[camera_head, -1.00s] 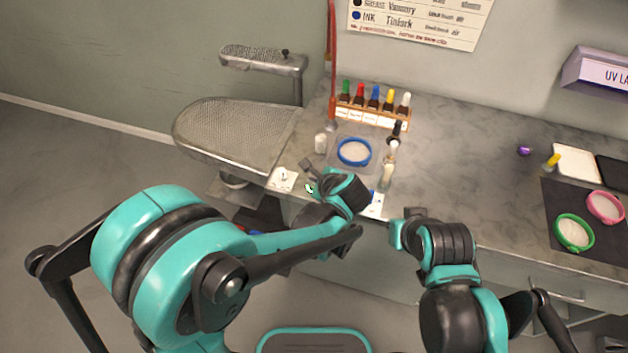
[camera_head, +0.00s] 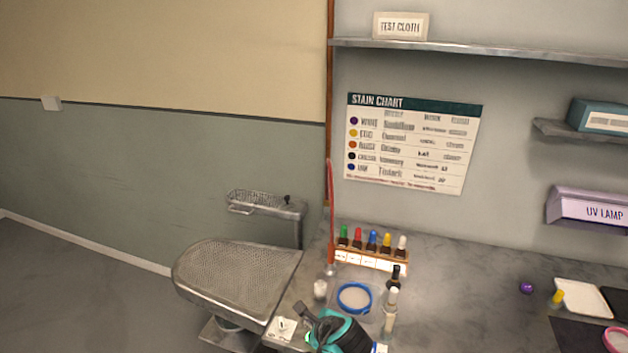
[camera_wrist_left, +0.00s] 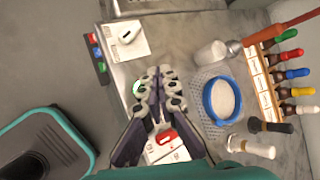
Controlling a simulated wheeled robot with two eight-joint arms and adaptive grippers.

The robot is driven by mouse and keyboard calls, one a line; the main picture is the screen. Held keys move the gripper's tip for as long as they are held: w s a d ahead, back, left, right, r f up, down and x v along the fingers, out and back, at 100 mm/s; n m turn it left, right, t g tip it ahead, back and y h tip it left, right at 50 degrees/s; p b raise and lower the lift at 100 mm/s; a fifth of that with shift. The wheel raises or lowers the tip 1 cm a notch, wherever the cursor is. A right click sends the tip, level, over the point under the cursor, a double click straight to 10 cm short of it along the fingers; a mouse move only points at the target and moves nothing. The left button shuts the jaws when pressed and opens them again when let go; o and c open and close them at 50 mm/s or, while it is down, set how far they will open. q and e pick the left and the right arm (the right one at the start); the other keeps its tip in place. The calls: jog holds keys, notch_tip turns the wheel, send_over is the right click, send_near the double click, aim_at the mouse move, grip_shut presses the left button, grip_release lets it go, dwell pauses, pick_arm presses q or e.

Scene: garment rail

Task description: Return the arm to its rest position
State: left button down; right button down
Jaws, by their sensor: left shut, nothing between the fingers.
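My left gripper (camera_head: 304,313) shows at the bottom of the head view, over the front edge of the grey counter (camera_head: 465,270). In the left wrist view its fingers (camera_wrist_left: 160,76) are together, with nothing between them. The gripper is beside the blue-rimmed hoop (camera_head: 355,297), apart from it; this hoop also shows in the left wrist view (camera_wrist_left: 209,103). A white card (camera_head: 281,328) with a small white item lies just left of the gripper. My right gripper is out of view.
Dropper bottles (camera_head: 372,242) stand in a wooden rack behind the hoop, beside a tall red rod (camera_head: 331,210). Small bottles (camera_head: 391,298) stand right of the hoop. A padded ironing board (camera_head: 235,272) sits at left.

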pick_arm(q)
jog(key=s+a+r+n+h, duration=0.1)
jog(key=s+a+r+n, duration=0.2)
jog(key=s+a+n, duration=0.5)
jog(key=s+a+r+n+g+h, duration=0.1)
jog(key=s+a+r+n+h, duration=0.1)
jog(key=s+a+n, duration=0.7)
jog(key=r+n, duration=0.1)
jog(key=n, duration=0.3)
jog(key=shift+s+r+n+h, duration=0.2)
jog(key=shift+s+n+h, duration=0.1)
jog(key=shift+n, duration=0.1)
jog(key=shift+a, duration=0.1)
dwell(0.5)
